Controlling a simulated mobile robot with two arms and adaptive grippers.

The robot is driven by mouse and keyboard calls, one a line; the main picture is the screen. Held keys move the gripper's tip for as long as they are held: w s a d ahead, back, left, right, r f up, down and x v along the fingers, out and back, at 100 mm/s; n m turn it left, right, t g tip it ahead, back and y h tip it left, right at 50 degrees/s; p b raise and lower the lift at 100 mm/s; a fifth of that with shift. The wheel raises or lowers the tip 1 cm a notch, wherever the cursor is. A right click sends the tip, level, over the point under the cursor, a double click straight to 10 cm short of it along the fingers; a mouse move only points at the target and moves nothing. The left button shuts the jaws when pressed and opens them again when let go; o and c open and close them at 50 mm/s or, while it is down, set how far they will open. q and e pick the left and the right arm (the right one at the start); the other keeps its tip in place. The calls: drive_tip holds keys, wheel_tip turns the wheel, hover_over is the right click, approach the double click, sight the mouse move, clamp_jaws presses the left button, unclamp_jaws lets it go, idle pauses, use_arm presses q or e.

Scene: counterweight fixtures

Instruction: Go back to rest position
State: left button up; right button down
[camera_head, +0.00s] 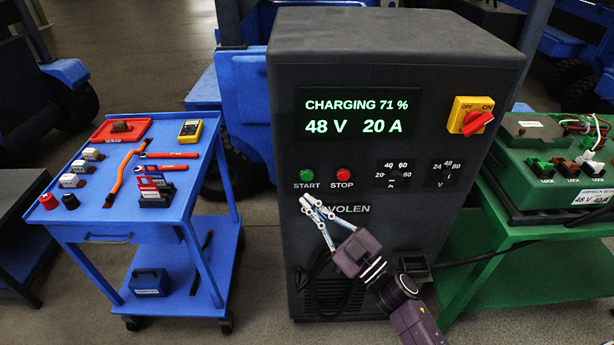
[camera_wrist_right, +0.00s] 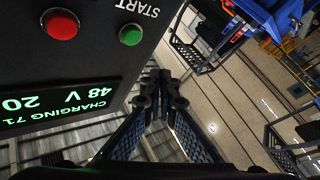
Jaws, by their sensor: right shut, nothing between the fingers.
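My right gripper (camera_head: 307,201) is in front of the dark charger cabinet (camera_head: 430,235), just below the green START button (camera_head: 306,175) and left of the VOLEN label. Its fingers are shut and hold nothing. In the right wrist view the closed fingertips (camera_wrist_right: 160,80) are beside the cabinet's edge, with the green button (camera_wrist_right: 131,34) and the red STOP button (camera_wrist_right: 61,24) near. I cannot tell whether the fingertips touch the cabinet. The lit display (camera_head: 353,115) reads CHARGING 71 %, 48 V, 20 A. My left gripper is in neither view.
A blue tool cart (camera_head: 172,215) with several tools stands at left. A green table (camera_head: 520,260) with a green battery box (camera_head: 550,165) stands at right. The yellow and red switch (camera_head: 470,117) is on the cabinet's upper right. Floor shows between cart and cabinet.

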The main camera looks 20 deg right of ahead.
drive_tip(key=shift+f, duration=0.1)
idle(0.5)
drive_tip(key=s+d+f+m+g+h, duration=0.1)
drive_tip(key=d+f+m+g+h, duration=0.15)
drive_tip(key=f, duration=0.85)
drive_tip(key=s+d+f+m+g+h, duration=0.1)
drive_tip(key=d+f+m+h, duration=0.2)
drive_tip(key=f, duration=0.8)
drive_tip(key=s+f+m+g+h, duration=0.15)
drive_tip(key=s+f, duration=0.25)
drive_tip(key=f, duration=0.4)
drive_tip(key=s+f+g+h, duration=0.15)
drive_tip(key=s+f, duration=0.25)
drive_tip(key=f, duration=0.4)
drive_tip(key=s+f+m+g, duration=0.1)
drive_tip(key=s+f+g, duration=0.4)
drive_tip(key=s+f, duration=0.9)
drive_tip(key=s+f+g, duration=0.3)
drive_tip(key=s+f, duration=0.1)
drive_tip(key=s, duration=0.8)
drive_tip(key=s+f+g+h, duration=0.1)
drive_tip(key=s+f+g, duration=0.2)
drive_tip(key=s, duration=0.9)
drive_tip(key=shift+s+d+f+m, duration=0.2)
drive_tip(key=shift+d+f+m, duration=0.15)
drive_tip(key=shift+f, duration=0.25)
